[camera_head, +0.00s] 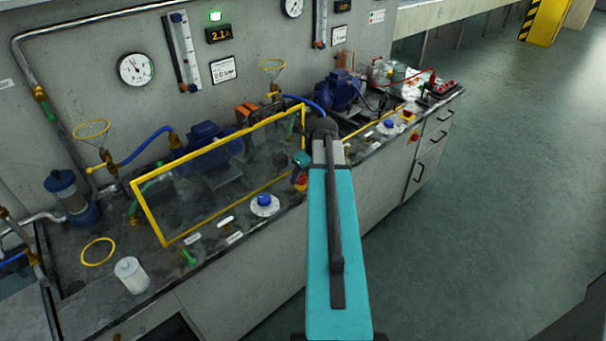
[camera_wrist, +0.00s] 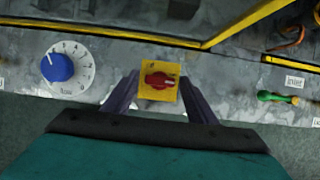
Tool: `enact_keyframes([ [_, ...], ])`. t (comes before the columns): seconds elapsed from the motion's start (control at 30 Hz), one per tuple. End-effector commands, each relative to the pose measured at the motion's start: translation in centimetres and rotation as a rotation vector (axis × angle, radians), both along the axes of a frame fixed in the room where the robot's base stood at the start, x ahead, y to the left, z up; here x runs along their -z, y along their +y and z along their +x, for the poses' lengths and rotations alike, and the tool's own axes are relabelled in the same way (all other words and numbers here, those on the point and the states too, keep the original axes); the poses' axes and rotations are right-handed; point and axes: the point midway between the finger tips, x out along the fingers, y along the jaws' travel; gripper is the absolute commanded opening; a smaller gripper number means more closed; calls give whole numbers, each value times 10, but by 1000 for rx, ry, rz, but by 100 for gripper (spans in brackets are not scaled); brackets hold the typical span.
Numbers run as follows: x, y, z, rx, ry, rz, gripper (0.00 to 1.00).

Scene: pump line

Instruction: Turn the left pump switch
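The left pump switch (camera_wrist: 160,81) is a red rotary handle on a yellow plate, on the bench front edge. In the wrist view its handle lies roughly horizontal, with a pale mark at its right end. My gripper (camera_wrist: 160,90) is open, its two dark fingers on either side of the yellow plate. I see a gap between each finger and the red handle. In the head view the switch (camera_head: 301,181) shows beside my teal arm, and the fingers are mostly hidden. The left pump (camera_head: 208,142) is blue and stands behind a yellow-framed clear guard (camera_head: 150,215).
A blue-knobbed dial (camera_head: 264,204) sits just left of the switch. A green valve handle (camera_wrist: 277,97) lies to its right in the wrist view. A second switch (camera_head: 415,138) and a second blue pump (camera_head: 340,90) stand farther right. The floor (camera_head: 490,200) in front is clear.

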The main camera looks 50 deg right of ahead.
Motion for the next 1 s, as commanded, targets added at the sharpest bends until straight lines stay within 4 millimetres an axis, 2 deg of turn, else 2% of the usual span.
enact_keyframes([
  [0.03,0,0,0,1,0,0,43],
  [0.2,0,0,0,1,0,0,15],
  [0.67,-1,-2,0,-60,0,1,15],
  [1.0,-3,-4,2,-251,-1,0,15],
])
